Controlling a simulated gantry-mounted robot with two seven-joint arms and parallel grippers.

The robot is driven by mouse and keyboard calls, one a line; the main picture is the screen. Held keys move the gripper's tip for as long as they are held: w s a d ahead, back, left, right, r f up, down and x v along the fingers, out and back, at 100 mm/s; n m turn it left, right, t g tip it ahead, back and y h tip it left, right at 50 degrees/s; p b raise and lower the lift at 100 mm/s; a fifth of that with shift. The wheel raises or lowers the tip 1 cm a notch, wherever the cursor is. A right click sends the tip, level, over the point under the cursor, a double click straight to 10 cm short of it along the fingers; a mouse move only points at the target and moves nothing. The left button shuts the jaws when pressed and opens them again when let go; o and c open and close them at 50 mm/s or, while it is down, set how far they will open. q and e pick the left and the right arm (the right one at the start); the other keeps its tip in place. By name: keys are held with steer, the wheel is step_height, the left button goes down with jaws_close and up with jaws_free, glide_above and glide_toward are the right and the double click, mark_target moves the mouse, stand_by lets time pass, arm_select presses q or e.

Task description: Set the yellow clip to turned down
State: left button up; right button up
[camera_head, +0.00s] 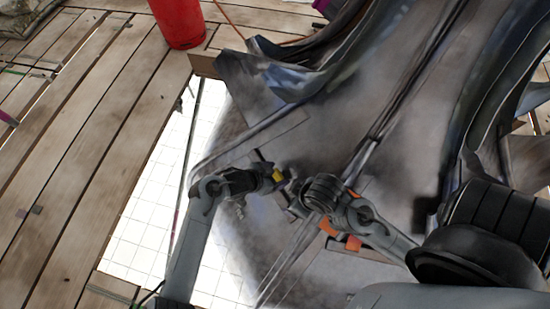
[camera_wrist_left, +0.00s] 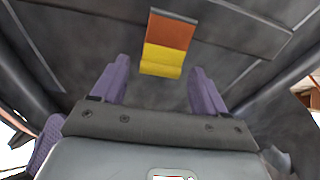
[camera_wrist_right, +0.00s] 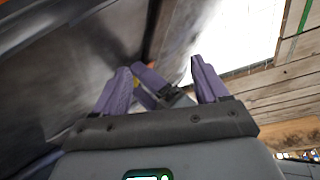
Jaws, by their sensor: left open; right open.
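The yellow clip (camera_wrist_left: 161,61) lies at the lower end of an orange strip (camera_wrist_left: 171,30) on a dark metal surface in the left wrist view. My left gripper (camera_wrist_left: 160,67) is open, with its purple fingers on either side of the clip and apart from it. In the head view the yellow clip (camera_head: 278,175) shows small at my left gripper's tip. My right gripper (camera_wrist_right: 162,76) is open. The left gripper's purple fingers show between its fingers in the right wrist view, with a scrap of yellow partly hidden there. Whether the clip is turned up or down is hard to tell.
Grey curved metal sheeting (camera_head: 330,110) with raised seams surrounds both arms. More orange pieces (camera_head: 352,243) lie near my right arm. A red bucket (camera_head: 178,22) stands on the wooden planks (camera_head: 80,130) at upper left. A white tiled gap (camera_head: 150,225) separates planks and sheeting.

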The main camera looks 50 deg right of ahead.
arm_select(q)
steer(key=c, duration=1.1)
steer(key=shift+o, duration=0.2)
steer(key=shift+s+d+r+y+p, duration=0.1)
steer(key=shift+d+r+y+p, duration=0.25)
steer(key=shift+p, duration=0.4)
steer(key=shift+f+y, duration=0.25)
steer(key=shift+d+f+y+p, duration=0.25)
steer(key=shift+f+y+p, duration=0.1)
steer(key=shift+y, duration=0.15)
steer(key=shift+a+t, duration=0.1)
steer(key=shift+t, duration=0.2)
steer(key=o, duration=1.1)
steer(key=shift+s, duration=0.1)
steer(key=shift+c, duration=0.2)
